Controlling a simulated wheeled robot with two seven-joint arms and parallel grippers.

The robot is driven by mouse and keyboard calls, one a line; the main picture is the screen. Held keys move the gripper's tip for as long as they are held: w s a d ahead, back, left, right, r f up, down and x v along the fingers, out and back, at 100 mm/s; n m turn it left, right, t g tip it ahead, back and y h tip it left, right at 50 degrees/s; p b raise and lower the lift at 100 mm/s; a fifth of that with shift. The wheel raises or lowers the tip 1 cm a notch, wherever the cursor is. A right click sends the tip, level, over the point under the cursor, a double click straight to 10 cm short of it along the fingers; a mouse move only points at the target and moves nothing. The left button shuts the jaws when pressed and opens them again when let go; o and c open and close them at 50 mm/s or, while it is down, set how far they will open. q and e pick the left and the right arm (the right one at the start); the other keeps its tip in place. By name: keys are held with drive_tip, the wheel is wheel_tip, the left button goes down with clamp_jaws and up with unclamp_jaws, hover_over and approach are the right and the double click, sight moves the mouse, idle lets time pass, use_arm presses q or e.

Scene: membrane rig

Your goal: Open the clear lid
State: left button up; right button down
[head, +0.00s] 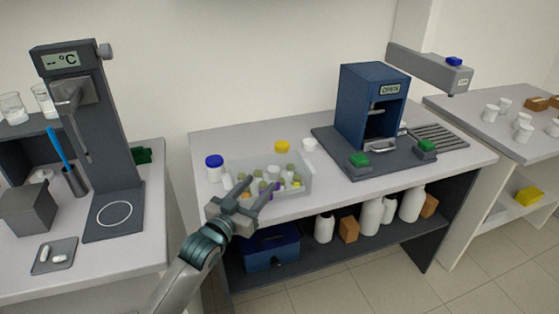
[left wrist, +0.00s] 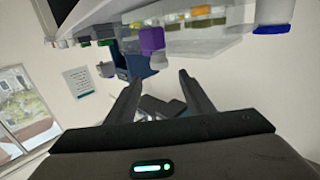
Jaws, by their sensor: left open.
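A clear box (head: 304,172) holding several small vials with yellow, green and white tops stands near the front edge of the middle bench. I cannot tell its clear lid from its walls, nor whether the lid is shut. A purple piece (head: 273,187) shows at the box's front; it also shows in the left wrist view (left wrist: 151,40), above the fingers. My left gripper (head: 247,188) is open and empty at the box's front left, and its fingers (left wrist: 159,86) appear apart from the purple piece. My right gripper is not in view.
A blue-capped jar (head: 214,172), a yellow-capped jar (head: 282,147) and a white jar (head: 309,145) stand around the box. A blue press (head: 362,105) on a dark base stands to the right. A heater stand (head: 85,110) is on the left bench.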

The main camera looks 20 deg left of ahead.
use_arm(q)
drive_tip(key=p, duration=0.3)
approach(280, 162)
drive_tip(key=w+d+r, duration=0.1)
drive_tip(key=w, duration=0.1)
drive_tip(key=w+d+r, duration=0.2)
drive_tip(key=w, duration=0.1)
drive_tip(key=shift+w, duration=0.4)
clamp_jaws()
